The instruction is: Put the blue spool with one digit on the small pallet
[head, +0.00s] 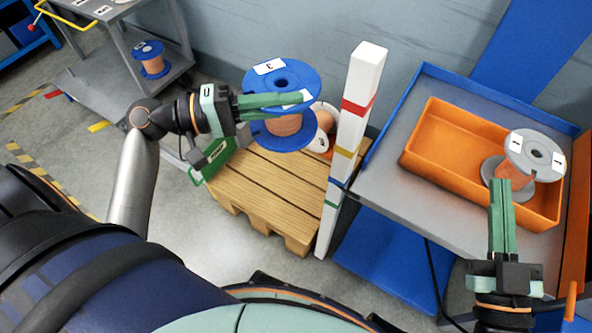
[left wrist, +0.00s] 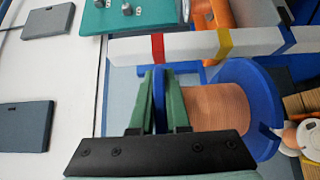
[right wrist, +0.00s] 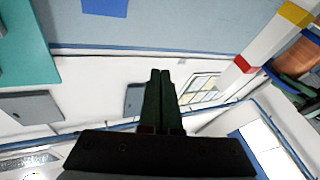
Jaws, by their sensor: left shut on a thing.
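My left gripper (head: 300,99) is shut on the upper flange of a blue spool (head: 262,80) with copper-coloured winding. A label on that flange seems to read 3; a second label is partly hidden by the fingers. In the left wrist view the fingers (left wrist: 162,85) pinch the blue flange, with the spool's winding (left wrist: 218,106) to the right. The spool appears above the wooden pallet (head: 262,190); the exact gap cannot be told. My right gripper (head: 501,185) is shut and empty, in front of the orange bin; its closed fingers show in the right wrist view (right wrist: 159,80).
A white-flanged spool (head: 325,117) is at the pallet's back right. A banded white post (head: 353,110) stands right of the pallet. The orange bin (head: 428,155) holds a grey-flanged spool (head: 533,152). Another blue spool (head: 148,50) sits on the cart's lower shelf (head: 95,88).

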